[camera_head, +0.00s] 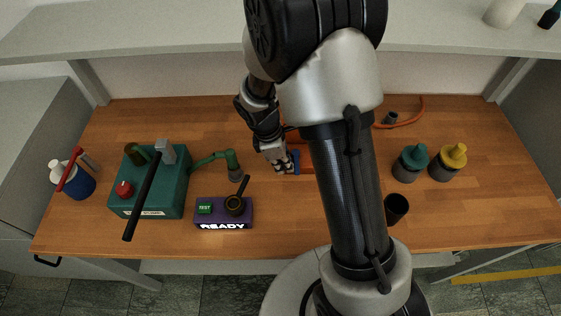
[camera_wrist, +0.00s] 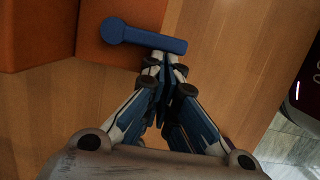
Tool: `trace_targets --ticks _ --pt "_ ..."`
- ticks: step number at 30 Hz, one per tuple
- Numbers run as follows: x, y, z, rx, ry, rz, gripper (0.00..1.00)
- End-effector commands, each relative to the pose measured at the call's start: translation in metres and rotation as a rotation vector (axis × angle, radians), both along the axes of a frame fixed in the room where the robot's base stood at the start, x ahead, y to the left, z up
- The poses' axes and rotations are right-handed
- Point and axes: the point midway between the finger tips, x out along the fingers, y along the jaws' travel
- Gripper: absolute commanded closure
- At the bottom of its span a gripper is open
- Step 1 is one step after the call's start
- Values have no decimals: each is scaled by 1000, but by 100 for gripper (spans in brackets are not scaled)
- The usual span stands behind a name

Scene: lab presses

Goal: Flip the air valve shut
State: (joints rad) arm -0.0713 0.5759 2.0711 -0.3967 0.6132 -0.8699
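The air valve shows as a blue lever (camera_wrist: 145,36) with a round hub at its left end, lying across an orange block in the wrist view. In the head view a small blue part of the lever (camera_head: 296,161) shows beside my fingers. My gripper (camera_wrist: 165,62) has its fingertips drawn together, with nothing seen between them. They are right at the lever's long side, near its free right end; I cannot tell whether they touch it. In the head view my gripper (camera_head: 287,166) is low over the bench, and my arm hides most of the orange unit.
On the wooden bench (camera_head: 130,250) stand a green press (camera_head: 175,193) with a black handle, a purple READY box (camera_head: 215,212), a dark cup (camera_head: 396,208) and bottles with green (camera_head: 413,157) and yellow (camera_head: 453,156) caps. An orange hose (camera_head: 418,112) lies behind. A shelf (camera_head: 180,38) spans the back.

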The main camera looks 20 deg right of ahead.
Motion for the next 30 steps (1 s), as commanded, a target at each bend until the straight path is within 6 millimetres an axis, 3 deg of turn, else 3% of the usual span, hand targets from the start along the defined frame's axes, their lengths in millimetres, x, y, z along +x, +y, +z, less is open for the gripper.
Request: trace_targets --ticks 14,26,30 --pt "1 -2 0 -8 11 1 100" --pt "12 8 0 -7 9 0 100" --pt "14 20 1 -7 11 -1 100"
